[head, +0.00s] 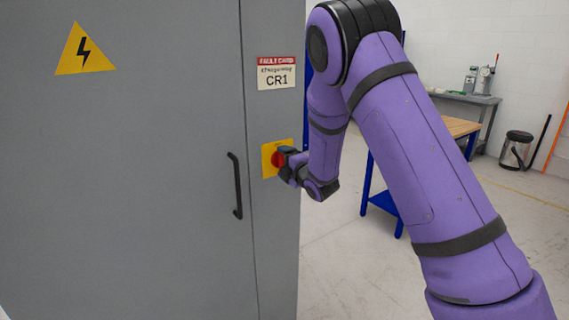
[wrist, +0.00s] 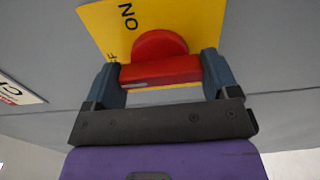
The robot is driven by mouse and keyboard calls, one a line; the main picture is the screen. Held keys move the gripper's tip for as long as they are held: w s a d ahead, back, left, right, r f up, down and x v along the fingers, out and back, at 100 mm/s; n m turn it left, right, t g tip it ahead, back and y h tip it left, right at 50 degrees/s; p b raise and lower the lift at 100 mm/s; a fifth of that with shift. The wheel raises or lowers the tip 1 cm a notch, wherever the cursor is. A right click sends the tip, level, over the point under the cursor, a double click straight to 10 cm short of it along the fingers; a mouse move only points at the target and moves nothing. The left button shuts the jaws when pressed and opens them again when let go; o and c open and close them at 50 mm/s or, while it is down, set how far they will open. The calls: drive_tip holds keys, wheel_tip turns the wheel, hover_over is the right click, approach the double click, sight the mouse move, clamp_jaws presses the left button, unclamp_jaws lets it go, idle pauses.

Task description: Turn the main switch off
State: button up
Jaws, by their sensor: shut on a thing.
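The main switch is a red rotary knob (wrist: 160,68) on a yellow plate (wrist: 205,25) on the grey cabinet's front. In the wrist view the letters "ON" show on the plate, and another label is mostly hidden behind my gripper's left finger. My gripper (wrist: 160,75) has its two blue-grey fingers on either side of the knob's red handle and is shut on it. In the head view the red knob (head: 277,159) shows just left of my gripper (head: 286,160), which covers part of it. The yellow plate (head: 268,148) sits near the cabinet's right edge.
The grey cabinet (head: 130,200) fills the left side, with a black door handle (head: 236,186) left of the switch. A fault card (head: 276,73) hangs above the switch. A blue-legged wooden bench (head: 455,127) and a bin (head: 516,150) stand behind on the right.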

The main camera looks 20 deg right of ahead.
drive_tip(key=o, duration=0.8)
drive_tip(key=shift+s, duration=0.1)
drive_tip(key=v, duration=1)
drive_tip(key=shift+s, duration=0.35)
drive_tip(key=shift+d, duration=0.1)
